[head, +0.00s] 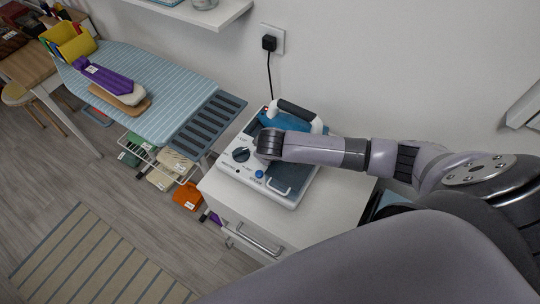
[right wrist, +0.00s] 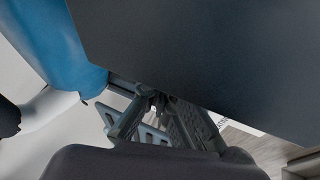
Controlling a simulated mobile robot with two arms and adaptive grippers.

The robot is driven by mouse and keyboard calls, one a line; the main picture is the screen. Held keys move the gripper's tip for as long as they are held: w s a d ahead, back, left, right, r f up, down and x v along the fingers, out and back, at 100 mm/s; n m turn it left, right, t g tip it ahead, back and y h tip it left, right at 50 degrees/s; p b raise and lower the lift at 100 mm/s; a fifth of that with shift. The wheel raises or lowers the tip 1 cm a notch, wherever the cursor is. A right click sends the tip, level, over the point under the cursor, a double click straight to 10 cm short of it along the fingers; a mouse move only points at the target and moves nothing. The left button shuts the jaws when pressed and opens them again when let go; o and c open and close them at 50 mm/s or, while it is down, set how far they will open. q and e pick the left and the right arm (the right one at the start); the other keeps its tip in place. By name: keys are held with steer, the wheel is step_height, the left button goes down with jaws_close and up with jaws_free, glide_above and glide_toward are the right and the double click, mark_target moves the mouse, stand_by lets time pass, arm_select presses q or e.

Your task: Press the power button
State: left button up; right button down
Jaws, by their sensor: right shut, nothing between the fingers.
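A white and grey steam-iron station (head: 292,200) sits on a white cabinet in the head view, with a blue iron (head: 284,121) on it. Its front panel has a dark round knob (head: 241,154) and a small blue button (head: 259,174). I cannot tell which control is the power button. My right arm reaches in from the right, and its wrist end is over the station near the knob. The fingers are hidden there. In the right wrist view my right gripper (right wrist: 158,103) is shut and empty; contact with a control cannot be seen. My left gripper is out of view.
The white cabinet (head: 232,205) has drawers with a metal handle. A blue striped ironing board (head: 150,75) stands to the left, above a wire rack of folded cloths. A black plug and cord (head: 269,43) hang on the wall behind.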

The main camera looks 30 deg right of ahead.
steer(key=shift+r, duration=0.2)
step_height(320, 180, up, 4)
steer(key=p, duration=0.4)
steer(key=shift+f, duration=0.15)
steer(key=shift+r+p, duration=0.55)
steer(key=shift+r, duration=0.65)
